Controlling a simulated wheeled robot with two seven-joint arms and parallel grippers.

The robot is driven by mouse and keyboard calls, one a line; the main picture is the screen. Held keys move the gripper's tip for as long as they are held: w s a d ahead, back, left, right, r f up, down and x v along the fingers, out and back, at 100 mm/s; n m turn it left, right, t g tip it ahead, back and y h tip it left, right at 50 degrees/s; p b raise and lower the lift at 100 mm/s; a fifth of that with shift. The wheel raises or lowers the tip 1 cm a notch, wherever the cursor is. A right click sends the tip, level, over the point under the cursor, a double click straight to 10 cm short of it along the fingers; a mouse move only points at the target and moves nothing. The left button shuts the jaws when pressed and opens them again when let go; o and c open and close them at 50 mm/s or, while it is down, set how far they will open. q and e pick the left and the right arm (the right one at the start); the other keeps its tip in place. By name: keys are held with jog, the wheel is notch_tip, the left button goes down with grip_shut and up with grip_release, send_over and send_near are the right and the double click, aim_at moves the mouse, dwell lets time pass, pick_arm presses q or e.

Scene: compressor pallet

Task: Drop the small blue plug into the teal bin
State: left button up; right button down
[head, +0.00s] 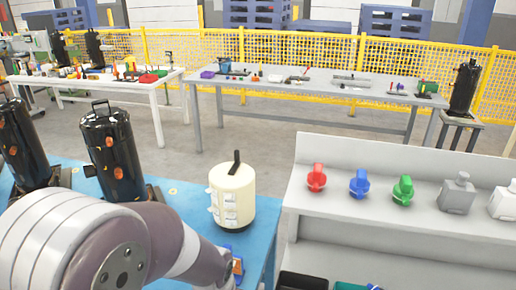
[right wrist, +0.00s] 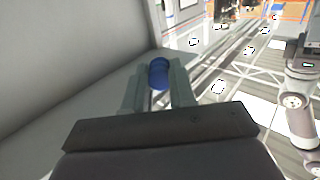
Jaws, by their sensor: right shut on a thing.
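A small blue plug (right wrist: 158,73) shows in the right wrist view between the fingertips of my right gripper (right wrist: 158,90). The gripper is shut on it and holds it beside a pale grey wall. In the head view my right gripper does not show. A teal bin (head: 350,286) shows only as a sliver of its rim at the bottom edge, below the grey shelf. My left arm fills the lower left of the head view, and its gripper fingers cannot be seen.
The grey shelf unit (head: 420,232) carries red (head: 317,178), blue (head: 359,183) and green (head: 403,190) knobs and grey bottles (head: 457,193). A dark bin (head: 303,281) is left of the teal one. A cream canister (head: 232,197) and black cylinders (head: 112,150) stand on the blue table (head: 185,200).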

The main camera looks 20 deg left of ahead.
notch_tip(320, 180, down, 4)
jog(key=shift+w+a+r+b, duration=0.15)
jog(key=shift+r+b, duration=0.1)
jog(key=shift+b, duration=0.85)
pick_arm(q)
notch_tip(320, 180, down, 4)
jog(key=shift+w+a+r, duration=0.15)
jog(key=shift+r, duration=0.1)
pick_arm(e)
jog(key=c, duration=0.8)
grip_release()
jog(key=shift+c, duration=0.2)
pick_arm(q)
jog(key=shift+f+b, duration=0.45)
jog(key=shift+b, duration=0.05)
pick_arm(e)
jog(key=v, duration=1.2)
jog(key=shift+s, duration=0.3)
